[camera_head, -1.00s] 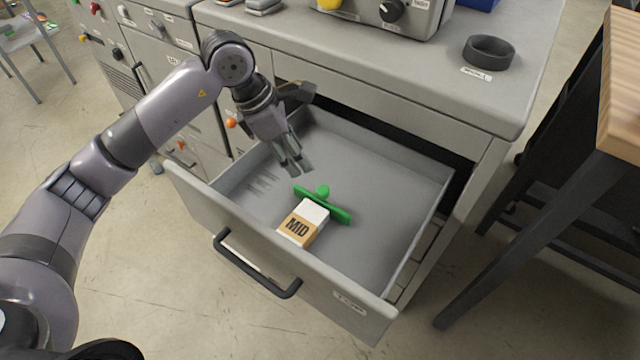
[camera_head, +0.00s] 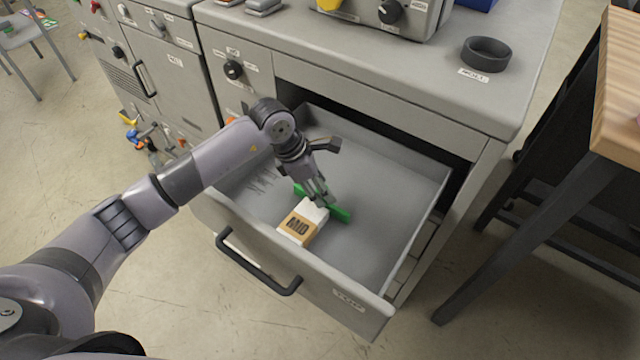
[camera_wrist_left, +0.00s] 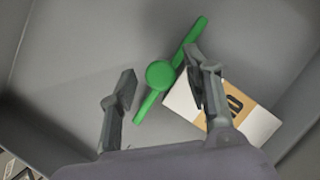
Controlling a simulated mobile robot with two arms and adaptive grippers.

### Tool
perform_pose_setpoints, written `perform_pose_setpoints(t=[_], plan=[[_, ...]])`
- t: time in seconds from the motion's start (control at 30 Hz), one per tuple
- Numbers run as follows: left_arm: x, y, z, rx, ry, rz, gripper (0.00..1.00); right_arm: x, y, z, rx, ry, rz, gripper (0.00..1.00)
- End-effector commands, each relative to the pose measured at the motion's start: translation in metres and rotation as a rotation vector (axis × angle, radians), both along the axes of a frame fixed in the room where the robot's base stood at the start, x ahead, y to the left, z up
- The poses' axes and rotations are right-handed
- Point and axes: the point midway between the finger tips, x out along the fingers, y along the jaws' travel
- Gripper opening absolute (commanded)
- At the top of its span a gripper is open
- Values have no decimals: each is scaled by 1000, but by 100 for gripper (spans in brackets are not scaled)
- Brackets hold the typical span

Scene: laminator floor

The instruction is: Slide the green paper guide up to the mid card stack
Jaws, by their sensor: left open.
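The green paper guide (camera_head: 341,214) lies in the open drawer, a thin bar with a round knob. In the left wrist view the knob of the guide (camera_wrist_left: 160,75) shows between my finger tips. The mid card stack (camera_head: 297,229), a white block with a tan "MID" band, lies on the drawer floor on the handle side of the guide. Their near edges look very close; I cannot tell if they touch. My left gripper (camera_head: 322,202) is open over the guide, hiding its knob in the head view. One finger partly covers the card stack (camera_wrist_left: 258,118) in the wrist view.
The drawer (camera_head: 395,200) is pulled out, with side walls and a black handle (camera_head: 257,270) in front. Its floor is clear to the right of the guide. The cabinet top (camera_head: 430,75) overhangs the back. A wood-topped table (camera_head: 617,110) stands at right.

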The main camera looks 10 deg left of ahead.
Motion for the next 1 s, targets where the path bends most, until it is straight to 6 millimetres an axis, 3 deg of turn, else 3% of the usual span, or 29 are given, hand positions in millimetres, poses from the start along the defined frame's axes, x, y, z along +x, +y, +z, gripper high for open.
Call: perform_pose_setpoints(t=[0.7,1.0], plan=[[0,0,1,0,0,1,0,0,0,0,0,1,0,21],[0,0,1,0,0,1,0,0,0,0,0,1,0,21]])
